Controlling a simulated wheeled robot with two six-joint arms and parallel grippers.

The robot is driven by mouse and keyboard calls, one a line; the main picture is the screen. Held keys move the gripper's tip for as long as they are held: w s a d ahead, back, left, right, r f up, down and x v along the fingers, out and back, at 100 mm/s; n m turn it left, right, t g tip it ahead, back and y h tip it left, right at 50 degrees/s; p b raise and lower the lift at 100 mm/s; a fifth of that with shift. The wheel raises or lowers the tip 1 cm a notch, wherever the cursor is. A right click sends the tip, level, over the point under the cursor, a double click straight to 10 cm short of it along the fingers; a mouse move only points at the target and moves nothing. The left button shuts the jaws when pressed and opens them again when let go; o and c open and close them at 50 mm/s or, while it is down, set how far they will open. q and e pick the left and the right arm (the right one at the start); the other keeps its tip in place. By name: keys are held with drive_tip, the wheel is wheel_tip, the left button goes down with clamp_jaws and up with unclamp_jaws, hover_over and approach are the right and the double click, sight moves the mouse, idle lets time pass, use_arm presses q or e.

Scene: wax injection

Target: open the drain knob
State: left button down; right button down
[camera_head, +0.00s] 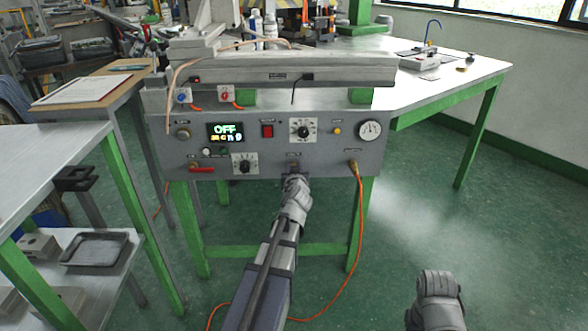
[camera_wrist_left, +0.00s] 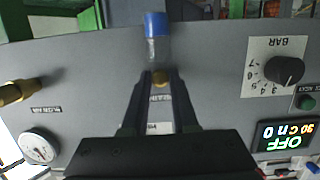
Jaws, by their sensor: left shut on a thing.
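My left gripper (camera_head: 294,172) reaches up to the panel's lower middle in the head view and covers most of the knob there. In the left wrist view the left gripper (camera_wrist_left: 160,88) has its two fingers close on either side of the knob, shut on it. My right gripper's fingers do not show.
The grey machine panel (camera_head: 345,160) carries a lit OFF display (camera_head: 225,131), dials, a red switch (camera_head: 267,131) and a pressure gauge (camera_head: 370,130). An orange hose (camera_head: 361,220) hangs right of my left arm. A side bench (camera_head: 45,165) stands left. Floor to the right is open.

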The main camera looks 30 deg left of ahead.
use_arm(q)
drive_tip(key=c, duration=0.7)
unclamp_jaws()
drive_tip(key=shift+s, duration=0.1)
drive_tip(key=p+v, duration=0.1)
drive_tip(key=v, duration=0.6)
drive_tip(key=shift+s+d+p, duration=0.25)
drive_tip(key=shift+p, duration=0.1)
